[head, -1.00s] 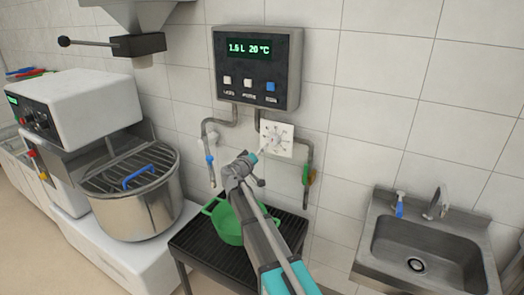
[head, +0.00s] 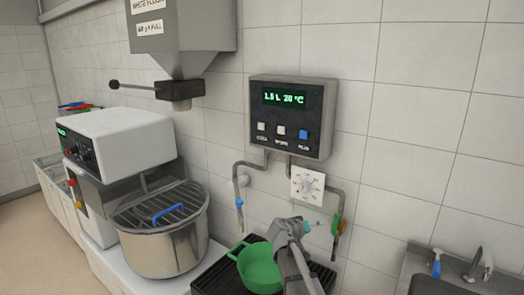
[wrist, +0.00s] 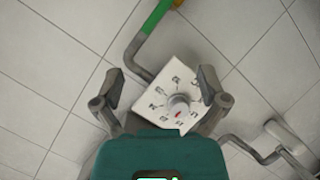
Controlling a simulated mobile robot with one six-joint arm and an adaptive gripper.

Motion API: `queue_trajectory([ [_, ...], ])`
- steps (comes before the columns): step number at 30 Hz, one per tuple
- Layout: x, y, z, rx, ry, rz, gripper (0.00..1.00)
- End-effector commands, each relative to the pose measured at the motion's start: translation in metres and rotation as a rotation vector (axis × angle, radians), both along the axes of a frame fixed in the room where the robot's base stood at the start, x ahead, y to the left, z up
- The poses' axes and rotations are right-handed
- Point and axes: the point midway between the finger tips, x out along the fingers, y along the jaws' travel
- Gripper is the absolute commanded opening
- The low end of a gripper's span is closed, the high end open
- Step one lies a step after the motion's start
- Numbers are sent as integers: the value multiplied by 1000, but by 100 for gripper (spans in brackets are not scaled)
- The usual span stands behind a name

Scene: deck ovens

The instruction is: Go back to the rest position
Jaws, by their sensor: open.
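My gripper (head: 300,226) is at the lower middle of the head view, below the white dial plate (head: 307,186) on the wall and beside the green pot (head: 260,266). In the wrist view my gripper (wrist: 160,84) is open, its two fingers apart with nothing between them but the view of the dial plate (wrist: 160,78) and its round grey knob (wrist: 178,106). The fingers look clear of the knob. The lower edge of the plate is hidden by my gripper in the wrist view.
A control box (head: 291,118) reading 1.5 L 20 °C hangs above pipes with blue and green-yellow handles. A mixer bowl (head: 160,240) with a grid lid stands left. The green pot sits on a black slatted stand (head: 213,282). A sink (head: 440,283) is at right.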

Motion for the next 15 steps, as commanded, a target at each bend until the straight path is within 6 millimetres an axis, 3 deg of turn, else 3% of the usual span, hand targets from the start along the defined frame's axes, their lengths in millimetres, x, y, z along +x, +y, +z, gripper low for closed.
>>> queue_trajectory([
  [1,-20,-9,-7,41,44,-23,93],
  [7,-81,-28,-40,215,232,-88,93],
  [15,-165,-26,-75,473,490,-95,93],
])
